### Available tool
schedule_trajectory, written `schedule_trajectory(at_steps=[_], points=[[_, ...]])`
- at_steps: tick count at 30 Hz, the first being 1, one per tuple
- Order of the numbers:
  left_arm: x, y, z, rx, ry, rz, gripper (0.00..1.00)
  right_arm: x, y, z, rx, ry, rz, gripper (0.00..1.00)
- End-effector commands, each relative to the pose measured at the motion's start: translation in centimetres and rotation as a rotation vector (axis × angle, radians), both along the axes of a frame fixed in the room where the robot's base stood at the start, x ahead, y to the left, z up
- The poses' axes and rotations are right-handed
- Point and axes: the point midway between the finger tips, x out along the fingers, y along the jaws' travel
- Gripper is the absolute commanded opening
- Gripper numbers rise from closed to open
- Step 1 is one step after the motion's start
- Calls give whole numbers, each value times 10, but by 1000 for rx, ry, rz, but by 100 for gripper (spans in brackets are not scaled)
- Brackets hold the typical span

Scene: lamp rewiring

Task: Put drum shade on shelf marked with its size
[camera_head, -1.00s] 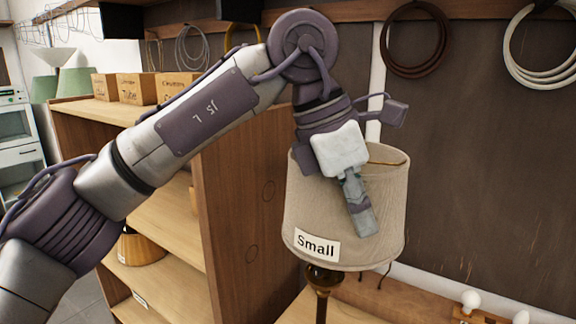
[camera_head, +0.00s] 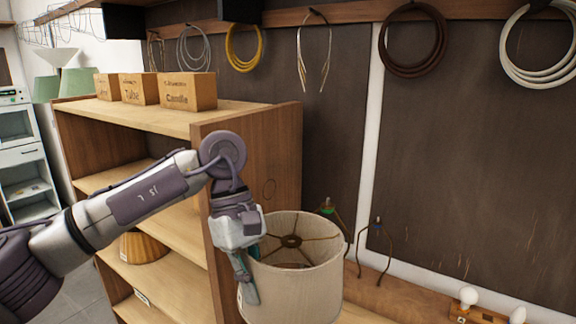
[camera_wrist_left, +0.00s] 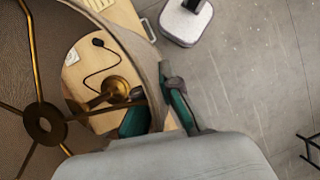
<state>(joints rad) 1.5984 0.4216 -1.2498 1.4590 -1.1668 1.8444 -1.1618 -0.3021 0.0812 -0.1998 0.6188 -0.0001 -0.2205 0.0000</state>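The beige drum shade (camera_head: 305,288) is at the lower middle of the head view, beside the wooden shelf unit (camera_head: 255,160). I look into its open top and see the metal spider ring. My left gripper (camera_head: 252,275) has one finger outside and one inside the shade wall. In the left wrist view the shade wall (camera_wrist_left: 150,60) lies between the teal fingers (camera_wrist_left: 160,115), pinched at the rim. The shade's size label is out of view now; the shelf labels, such as one on a lower board (camera_head: 142,297), are too small to read. My right gripper is not in view.
Boxes (camera_head: 187,91) stand on the unit's top, and an amber shade (camera_head: 145,247) sits on a lower shelf. The unit's side panel is close left of the drum shade. Wire harps (camera_head: 375,252) and bulbs (camera_head: 468,297) are at the workbench. Cable coils hang behind.

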Motion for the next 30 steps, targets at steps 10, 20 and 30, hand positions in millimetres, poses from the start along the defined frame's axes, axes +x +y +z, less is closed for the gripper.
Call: schedule_trajectory(at_steps=[10,20,30], points=[[-33,98,-91,0,2,-573,0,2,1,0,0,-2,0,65],[-59,137,-143,-2,-1,-834,0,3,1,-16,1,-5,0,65],[-58,137,-204,-3,-3,-830,0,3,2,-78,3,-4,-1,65]])
